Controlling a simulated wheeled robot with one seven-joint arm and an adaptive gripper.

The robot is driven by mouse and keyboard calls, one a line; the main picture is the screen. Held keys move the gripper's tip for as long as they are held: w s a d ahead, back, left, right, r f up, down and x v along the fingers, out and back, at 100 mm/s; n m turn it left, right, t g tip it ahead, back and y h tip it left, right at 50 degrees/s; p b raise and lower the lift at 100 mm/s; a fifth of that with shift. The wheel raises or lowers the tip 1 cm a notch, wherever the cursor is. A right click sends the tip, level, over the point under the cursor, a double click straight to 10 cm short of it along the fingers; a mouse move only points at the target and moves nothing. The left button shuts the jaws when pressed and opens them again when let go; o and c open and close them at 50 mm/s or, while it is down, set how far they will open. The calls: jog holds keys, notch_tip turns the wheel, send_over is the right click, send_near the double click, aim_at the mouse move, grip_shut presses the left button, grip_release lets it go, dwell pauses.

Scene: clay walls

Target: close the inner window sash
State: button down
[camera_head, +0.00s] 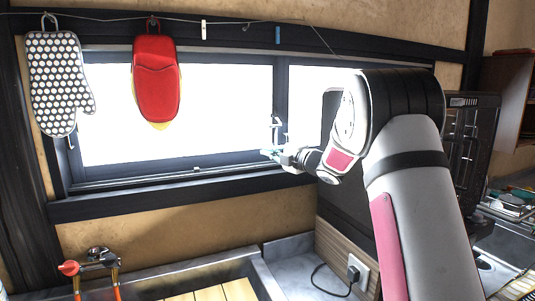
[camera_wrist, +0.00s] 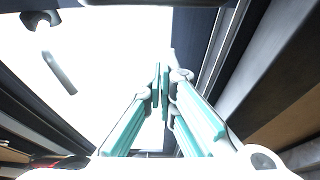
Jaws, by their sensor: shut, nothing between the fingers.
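The window has dark sashes with bright, washed-out panes. A wide left pane (camera_head: 215,110) and a right pane (camera_head: 308,100) meet at a dark upright stile (camera_head: 280,85). I cannot tell for sure which sash is the inner one or how far it stands open. My gripper (camera_head: 268,153) is at the lower part of the window, near the foot of that stile. Its teal-padded fingers (camera_wrist: 160,82) are together with nothing between them. In the wrist view, a bright pane fills the left and dark frame bars run along the right. Whether the fingers touch the sash is unclear.
A dotted oven mitt (camera_head: 58,85) and a red mitt (camera_head: 155,80) hang from a line before the window. A tap with a red knob (camera_head: 69,267) stands at the sink, lower left. A dish rack (camera_head: 515,205) is at the right. A wall socket (camera_head: 356,270) is below.

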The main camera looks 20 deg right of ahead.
jog(key=s+a+m+t+h+b, duration=0.1)
jog(key=s+m+h+b, duration=0.25)
jog(key=s+h, duration=0.65)
jog(key=w+d+y+p, duration=0.2)
jog(key=w+d+y, duration=0.1)
jog(key=w, duration=0.5)
jog(key=shift+d+r+m, duration=0.3)
jog(key=shift+d+m, duration=0.15)
jog(key=shift+d, duration=0.1)
jog(key=shift+s+d, duration=0.1)
jog(key=shift+d, duration=2.2)
